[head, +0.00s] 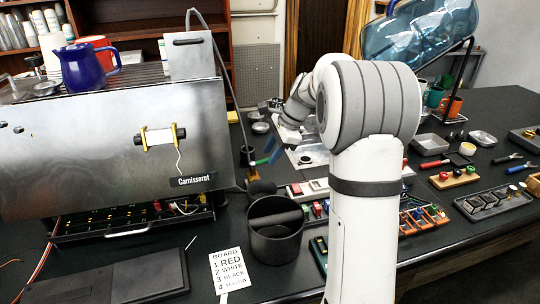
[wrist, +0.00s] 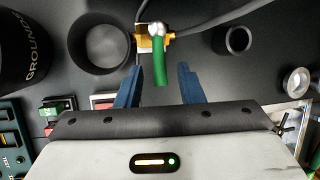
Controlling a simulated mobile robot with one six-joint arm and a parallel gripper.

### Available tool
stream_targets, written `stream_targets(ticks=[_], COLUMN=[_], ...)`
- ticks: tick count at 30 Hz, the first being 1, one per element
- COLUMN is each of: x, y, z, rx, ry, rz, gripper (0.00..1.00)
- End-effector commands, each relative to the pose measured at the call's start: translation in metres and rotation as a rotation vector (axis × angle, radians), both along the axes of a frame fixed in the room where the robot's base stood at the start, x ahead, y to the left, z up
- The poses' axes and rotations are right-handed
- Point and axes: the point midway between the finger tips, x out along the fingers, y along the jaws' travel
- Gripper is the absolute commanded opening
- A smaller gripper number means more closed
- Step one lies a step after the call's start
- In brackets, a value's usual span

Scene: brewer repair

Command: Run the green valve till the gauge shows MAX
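The valve's green handle (wrist: 160,68) shows in the wrist view, reaching down from a silver knob on a brass-yellow body (wrist: 142,48). My gripper (wrist: 158,88) is open, with one blue finger on each side of the handle's lower end. Clear gaps show between the handle and both fingers, so it is not gripped. In the head view my gripper (head: 266,152) is low at the bench, right of the steel brewer (head: 110,140), and the valve is hard to make out there. I cannot identify a gauge or its reading in either view.
A black grounds bin (head: 275,235) stands in front of my gripper; its lettered side (wrist: 28,50) shows in the wrist view. A round dark cup (wrist: 102,45) is left of the valve and a black ring (wrist: 233,40) right. A board-order card (head: 232,270) lies in front.

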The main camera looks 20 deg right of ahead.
Motion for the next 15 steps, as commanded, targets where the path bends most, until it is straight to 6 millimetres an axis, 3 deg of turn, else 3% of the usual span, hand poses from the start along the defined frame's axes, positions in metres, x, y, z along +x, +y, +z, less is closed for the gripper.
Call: stream_targets(ticks=[4, 13, 15], x=[0.0019, 0.0023, 0.0023], y=[0.0048, 0.0058, 0.0057], z=[-0.0110, -0.0134, -0.0135], rx=[0.000, -0.001, -0.001], ry=[0.000, -0.001, -0.001], rz=[0.001, 0.000, 0.000], gripper=[0.34, 0.34, 0.29])
